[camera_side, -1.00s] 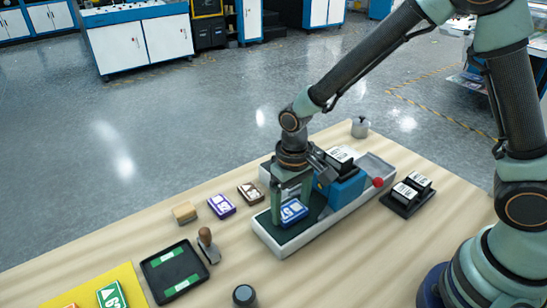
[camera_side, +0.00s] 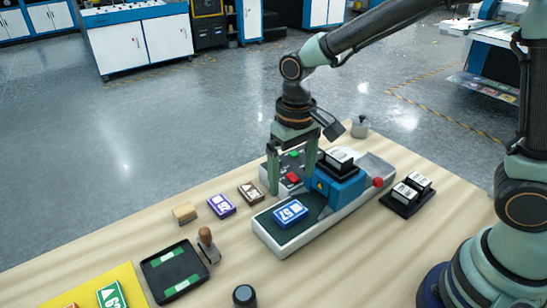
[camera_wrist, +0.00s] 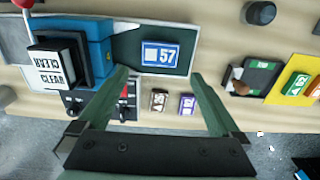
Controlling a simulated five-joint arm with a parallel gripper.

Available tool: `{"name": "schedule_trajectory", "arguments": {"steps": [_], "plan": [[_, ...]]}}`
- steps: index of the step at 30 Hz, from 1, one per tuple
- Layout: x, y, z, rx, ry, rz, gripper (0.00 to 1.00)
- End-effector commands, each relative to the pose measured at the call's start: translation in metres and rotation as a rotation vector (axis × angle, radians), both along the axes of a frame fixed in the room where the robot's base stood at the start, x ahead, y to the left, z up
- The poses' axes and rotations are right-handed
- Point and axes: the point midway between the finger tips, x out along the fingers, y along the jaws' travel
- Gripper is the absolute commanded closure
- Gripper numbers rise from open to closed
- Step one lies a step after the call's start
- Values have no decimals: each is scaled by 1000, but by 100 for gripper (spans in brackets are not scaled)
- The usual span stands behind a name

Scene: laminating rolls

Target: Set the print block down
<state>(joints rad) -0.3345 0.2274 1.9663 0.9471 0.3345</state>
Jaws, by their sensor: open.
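The print block that shows is blue with a white "57" label (camera_side: 290,214). It lies flat, label up, on the dark green bed (camera_side: 268,225) of the laminating machine; it also shows in the wrist view (camera_wrist: 160,55). My gripper (camera_side: 291,180) is open and empty, above and behind the block, clear of it. In the wrist view, my two fingers (camera_wrist: 160,75) are spread apart and the block appears beyond the gap between their tips.
The machine's blue housing (camera_side: 340,188) with a black-and-white block on top stands right of the bed. Purple (camera_side: 222,206) and brown (camera_side: 250,193) blocks, a wood-handled stamp (camera_side: 206,243) and a black tray (camera_side: 150,266) lie left.

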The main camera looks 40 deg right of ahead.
Motion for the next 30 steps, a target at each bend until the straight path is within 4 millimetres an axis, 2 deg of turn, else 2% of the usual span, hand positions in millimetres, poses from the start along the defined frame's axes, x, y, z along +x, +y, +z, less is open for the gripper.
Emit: {"name": "schedule_trajectory", "arguments": {"steps": [3,11,16,21,27,30], "plan": [[1,0,18,1,-4,0,0],[-2,-7,39,7,-21,-3,0],[-12,-36,67,31,-118,-6,0],[-32,-72,93,41,-251,-7,0],[-58,-106,108,26,-396,-5,0],[-67,-116,110,14,-446,-4,0]]}}
